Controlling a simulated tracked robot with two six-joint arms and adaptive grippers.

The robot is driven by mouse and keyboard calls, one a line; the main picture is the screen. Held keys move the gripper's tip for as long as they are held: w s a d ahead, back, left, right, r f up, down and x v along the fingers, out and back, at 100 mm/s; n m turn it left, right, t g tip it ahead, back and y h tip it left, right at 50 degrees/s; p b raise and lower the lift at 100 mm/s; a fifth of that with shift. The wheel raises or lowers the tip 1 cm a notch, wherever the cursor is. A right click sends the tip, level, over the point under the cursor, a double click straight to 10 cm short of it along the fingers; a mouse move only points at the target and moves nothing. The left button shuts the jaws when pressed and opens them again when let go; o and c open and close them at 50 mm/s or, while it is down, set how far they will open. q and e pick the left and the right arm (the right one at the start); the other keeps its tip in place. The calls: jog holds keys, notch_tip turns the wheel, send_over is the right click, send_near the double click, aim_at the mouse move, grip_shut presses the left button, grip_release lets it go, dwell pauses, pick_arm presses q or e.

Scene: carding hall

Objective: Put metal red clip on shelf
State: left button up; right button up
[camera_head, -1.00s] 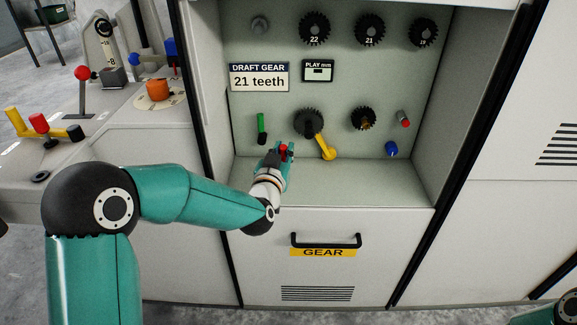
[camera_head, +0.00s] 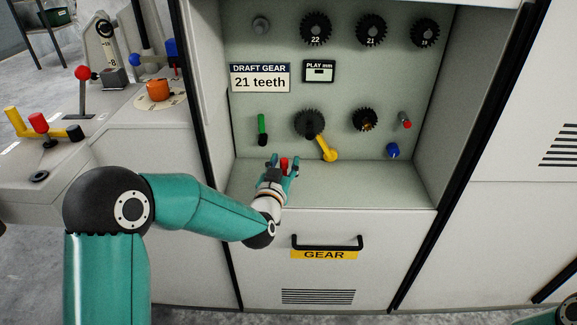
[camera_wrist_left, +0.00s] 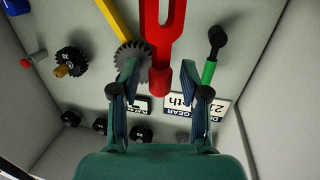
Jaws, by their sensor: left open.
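The red metal clip (camera_wrist_left: 162,55) shows in the left wrist view as a forked red piece, its narrow end between my left gripper's fingers. In the head view only a small red part of the clip (camera_head: 284,164) shows between the fingertips. My left gripper (camera_head: 283,165) is open at the left front of the shelf (camera_head: 360,185), the pale floor of the recess. The fingers of the gripper (camera_wrist_left: 160,75) stand apart on both sides of the clip. I cannot tell whether the clip touches the shelf. My right gripper is out of view.
The back wall holds a green-handled lever (camera_head: 262,128), a yellow crank (camera_head: 326,149), several dark gears (camera_head: 365,119) and a blue knob (camera_head: 393,150). The shelf's middle and right are clear. Below is the GEAR drawer handle (camera_head: 326,243). A control console (camera_head: 125,120) stands left.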

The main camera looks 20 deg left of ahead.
pick_arm(q)
jog(key=s+d, duration=0.1)
jog(key=s, duration=1.1)
jog(key=s+d+f+g+h, duration=0.1)
jog(key=s+f+g+h, duration=0.2)
jog(key=f, duration=0.7)
jog(key=s+d+f+g, duration=0.25)
jog(key=f+g, duration=0.25)
jog(key=f, duration=0.6)
jog(key=s+d+f+n+g+h, duration=0.1)
jog(key=s+d+f+g, duration=0.3)
jog(key=s+f+g, duration=0.4)
jog(key=s+f, duration=0.3)
jog(key=s, duration=0.2)
jog(key=s+f+h, duration=0.1)
jog(key=s+f, duration=0.2)
jog(key=s, duration=0.2)
jog(key=shift+s+f+g+h, duration=0.25)
jog(key=shift+s+g+h, duration=0.05)
jog(key=shift+s+g, duration=0.1)
